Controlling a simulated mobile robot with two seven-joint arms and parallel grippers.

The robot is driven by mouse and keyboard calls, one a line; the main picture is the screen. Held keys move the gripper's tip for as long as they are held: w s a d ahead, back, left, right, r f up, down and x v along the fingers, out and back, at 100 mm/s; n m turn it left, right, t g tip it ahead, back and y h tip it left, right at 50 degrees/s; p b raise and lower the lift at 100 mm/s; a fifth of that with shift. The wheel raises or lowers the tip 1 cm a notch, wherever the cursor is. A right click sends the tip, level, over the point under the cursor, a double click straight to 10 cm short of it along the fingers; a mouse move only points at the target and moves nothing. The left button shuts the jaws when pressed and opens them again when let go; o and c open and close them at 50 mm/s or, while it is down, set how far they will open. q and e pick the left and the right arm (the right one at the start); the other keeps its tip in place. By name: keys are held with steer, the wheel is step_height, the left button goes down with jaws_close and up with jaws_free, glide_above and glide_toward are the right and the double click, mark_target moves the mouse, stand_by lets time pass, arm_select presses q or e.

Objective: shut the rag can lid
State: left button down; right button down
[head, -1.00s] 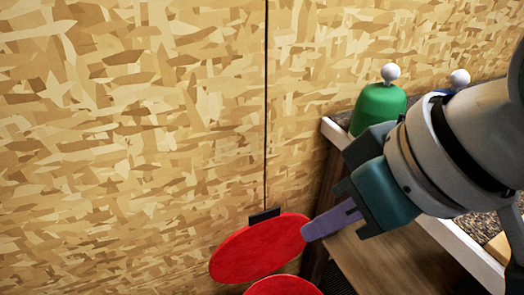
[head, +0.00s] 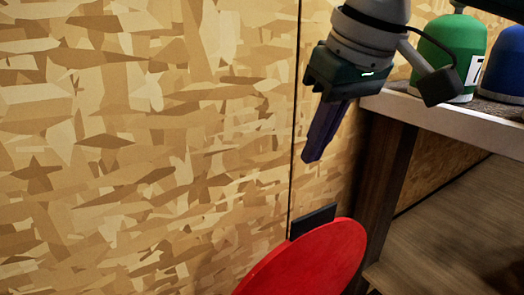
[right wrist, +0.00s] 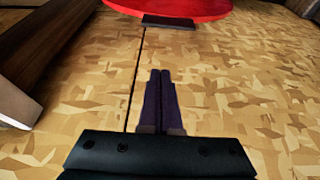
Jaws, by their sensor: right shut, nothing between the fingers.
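The red rag can lid (head: 310,262) is at the bottom of the head view, tilted up near the wood-chip-patterned wall. A black hinge piece (head: 312,222) sits at its back edge. The can's body is hidden or out of frame. My right gripper (head: 312,160) is shut and empty, with its purple fingers pointing down above the hinge, apart from the lid. In the right wrist view the shut fingers (right wrist: 160,75) point towards the lid (right wrist: 175,6) and hinge (right wrist: 168,21) at the top, with a gap between. My left gripper is not in view.
A bench with a pale edge (head: 440,120) and dark leg (head: 385,185) stands to the right. A green container (head: 452,55) and a blue one (head: 506,65) stand on it. A dark seam runs down the wall behind the lid.

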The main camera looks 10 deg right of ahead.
steer(key=shift+s+d+f+b, duration=0.15)
steer(key=shift+f+b, duration=0.3)
steer(key=shift+f, duration=0.85)
steer(key=shift+s+f+b, duration=0.25)
steer(key=shift+f+b, duration=0.2)
steer(key=shift+f, duration=0.8)
steer(key=shift+s+d+f+b, duration=0.15)
steer(key=shift+f+b, duration=0.3)
steer(key=shift+f, duration=0.85)
steer(key=shift+a, duration=0.1)
